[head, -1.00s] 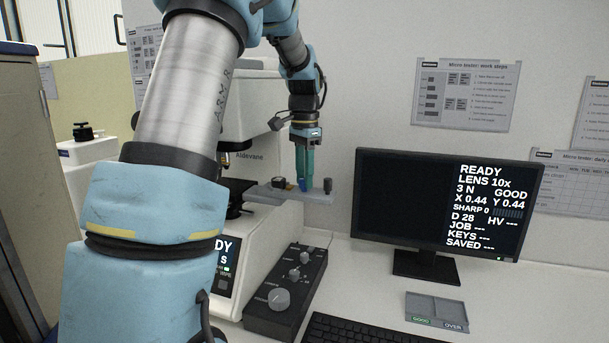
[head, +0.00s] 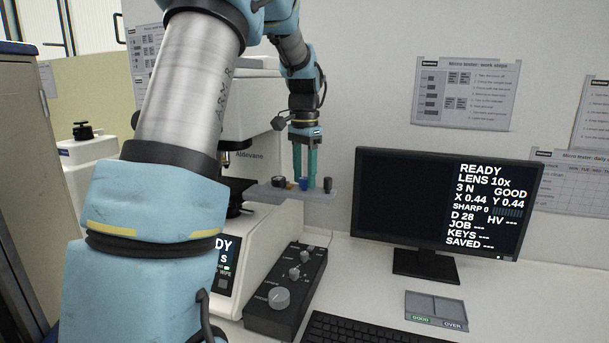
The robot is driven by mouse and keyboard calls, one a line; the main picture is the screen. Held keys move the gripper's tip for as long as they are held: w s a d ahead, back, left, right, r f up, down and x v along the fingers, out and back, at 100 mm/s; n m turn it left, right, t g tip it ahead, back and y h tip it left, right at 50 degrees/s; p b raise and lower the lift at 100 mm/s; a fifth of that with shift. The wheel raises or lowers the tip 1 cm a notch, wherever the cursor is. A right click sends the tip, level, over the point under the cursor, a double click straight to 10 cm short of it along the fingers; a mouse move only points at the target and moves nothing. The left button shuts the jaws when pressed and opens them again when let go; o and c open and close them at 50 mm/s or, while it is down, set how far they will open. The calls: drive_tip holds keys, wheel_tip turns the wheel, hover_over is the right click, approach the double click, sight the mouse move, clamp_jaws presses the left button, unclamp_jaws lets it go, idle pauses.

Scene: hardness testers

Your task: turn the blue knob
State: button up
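The small blue knob (head: 304,184) stands on a grey shelf-like plate (head: 290,196) at the side of the white hardness tester. My gripper (head: 305,180) points straight down over this plate. Its two teal fingers are apart with a clear gap between them. The blue knob shows in the gap, at the height of the fingertips. I cannot tell whether either finger touches it.
A dark knob (head: 327,185) stands right of the blue one, and a black-and-yellow part (head: 279,182) left of it. Below is a black control box (head: 286,300) with grey knobs. A monitor (head: 445,205) stands to the right.

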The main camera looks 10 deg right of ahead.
sight(305, 178)
drive_tip(key=shift+o, duration=0.7)
wheel_tip(305, 178, up, 11)
drive_tip(key=b, duration=0.2)
drive_tip(key=shift+b, duration=0.3)
drive_tip(key=shift+f, duration=0.1)
